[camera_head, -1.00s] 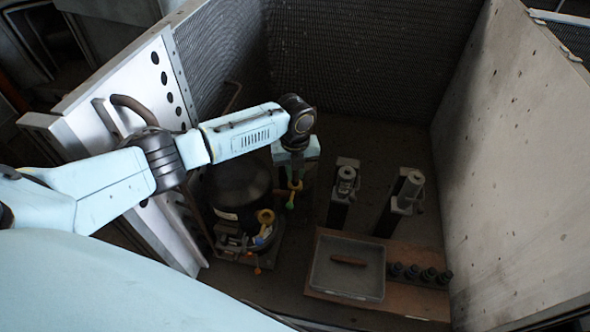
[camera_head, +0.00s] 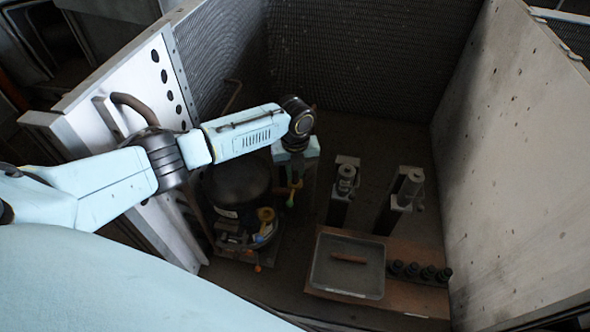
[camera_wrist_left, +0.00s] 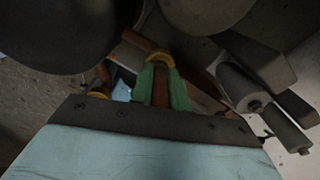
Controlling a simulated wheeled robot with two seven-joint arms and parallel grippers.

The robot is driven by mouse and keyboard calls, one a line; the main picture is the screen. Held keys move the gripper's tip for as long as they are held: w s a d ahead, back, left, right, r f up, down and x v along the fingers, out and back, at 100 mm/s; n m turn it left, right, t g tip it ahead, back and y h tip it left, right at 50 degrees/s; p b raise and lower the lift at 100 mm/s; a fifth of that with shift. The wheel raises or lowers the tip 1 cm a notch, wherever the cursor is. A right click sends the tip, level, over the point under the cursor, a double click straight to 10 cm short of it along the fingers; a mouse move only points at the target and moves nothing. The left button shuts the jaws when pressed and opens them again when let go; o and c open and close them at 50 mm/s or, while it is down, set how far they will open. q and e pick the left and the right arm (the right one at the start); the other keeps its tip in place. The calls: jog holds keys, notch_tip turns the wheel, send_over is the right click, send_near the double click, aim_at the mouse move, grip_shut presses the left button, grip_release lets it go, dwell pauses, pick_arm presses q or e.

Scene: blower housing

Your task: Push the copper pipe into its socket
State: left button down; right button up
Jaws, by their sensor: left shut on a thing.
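My left gripper (camera_head: 291,197) hangs beside the black rounded tank (camera_head: 240,180), on its right. In the left wrist view, its green fingers (camera_wrist_left: 162,88) are shut on the copper pipe (camera_wrist_left: 160,95), a brown strip between them. A yellow ring (camera_wrist_left: 160,60) sits at the pipe just beyond the fingertips. A yellow fitting (camera_head: 265,214) stands at the front of the tank; whether it is the socket I cannot tell. The pipe's lower end and its contact with a socket are too dark to make out. My right gripper is not in view.
A grey tray (camera_head: 318,272) on a brown board holds a short brown piece (camera_head: 348,258). Several black caps (camera_head: 428,272) stand beside it. Two upright devices (camera_head: 345,180) (camera_head: 405,190) stand behind. A perforated metal panel (camera_head: 120,90) is at left and a pale wall (camera_head: 510,170) at right.

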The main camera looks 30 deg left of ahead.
pick_arm(q)
jog(key=c, duration=0.8)
grip_release()
